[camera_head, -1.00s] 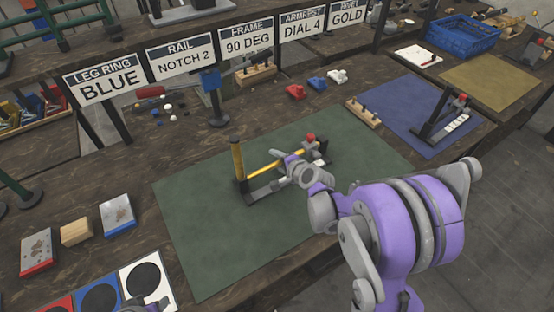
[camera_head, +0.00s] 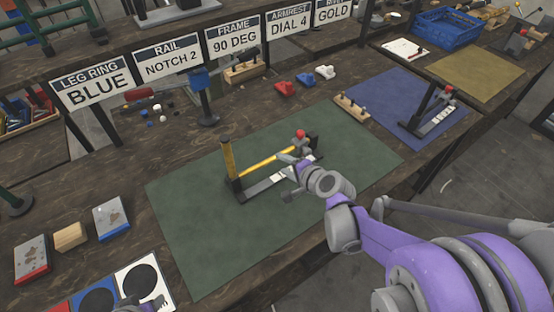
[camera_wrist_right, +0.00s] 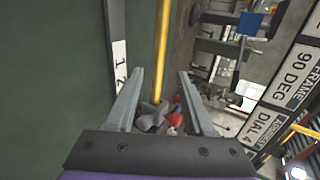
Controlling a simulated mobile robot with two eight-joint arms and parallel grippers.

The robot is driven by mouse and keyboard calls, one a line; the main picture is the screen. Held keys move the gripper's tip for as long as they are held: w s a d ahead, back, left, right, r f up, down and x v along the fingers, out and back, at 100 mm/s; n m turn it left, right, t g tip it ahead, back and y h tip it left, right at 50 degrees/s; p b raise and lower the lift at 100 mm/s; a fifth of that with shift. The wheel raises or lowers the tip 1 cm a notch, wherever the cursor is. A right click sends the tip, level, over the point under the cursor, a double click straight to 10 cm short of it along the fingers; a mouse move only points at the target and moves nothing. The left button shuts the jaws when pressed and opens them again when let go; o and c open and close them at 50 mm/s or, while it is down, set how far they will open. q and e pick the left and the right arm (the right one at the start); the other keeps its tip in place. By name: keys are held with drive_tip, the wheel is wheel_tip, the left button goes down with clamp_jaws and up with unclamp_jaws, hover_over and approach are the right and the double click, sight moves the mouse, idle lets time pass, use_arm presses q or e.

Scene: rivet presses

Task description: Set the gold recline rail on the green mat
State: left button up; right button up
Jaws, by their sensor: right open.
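The gold recline rail (camera_head: 258,163) is a slim yellow bar on a dark fixture that has a yellow upright post (camera_head: 229,158) and a dark base with a white scale strip. The fixture stands on the green mat (camera_head: 200,240). The bar runs from near the post toward a red-knobbed clamp (camera_head: 301,135). My right gripper (camera_head: 287,160) is open beside the clamp end. In the right wrist view, the bar (camera_wrist_right: 161,45) runs down between the open fingers (camera_wrist_right: 160,98); contact cannot be told. My left gripper (camera_head: 146,304) barely shows at the bottom edge.
A blue mat (camera_head: 390,105) with a similar dark fixture (camera_head: 430,112) lies to the right. A wooden peg block (camera_head: 351,107) sits between the mats. Label signs (camera_head: 170,61) stand along the back. Red, wooden and blue blocks lie at left. The mat's front part is clear.

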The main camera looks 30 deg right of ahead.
drive_tip(key=s+a+n+g, duration=0.2)
drive_tip(key=s+a+n, duration=0.1)
drive_tip(key=s+n, duration=0.2)
drive_tip(key=s+a+n+g+h, duration=0.1)
drive_tip(key=s+a+n+g, duration=0.1)
drive_tip(key=s+n, duration=0.3)
drive_tip(key=s+a+n+g, duration=0.2)
drive_tip(key=s+a+n, duration=0.2)
drive_tip(key=s, duration=0.6)
drive_tip(key=shift+f+n, duration=0.4)
drive_tip(key=shift+n, duration=0.6)
drive_tip(key=shift+s+d+g+h, duration=0.15)
drive_tip(key=shift+g+h, duration=0.15)
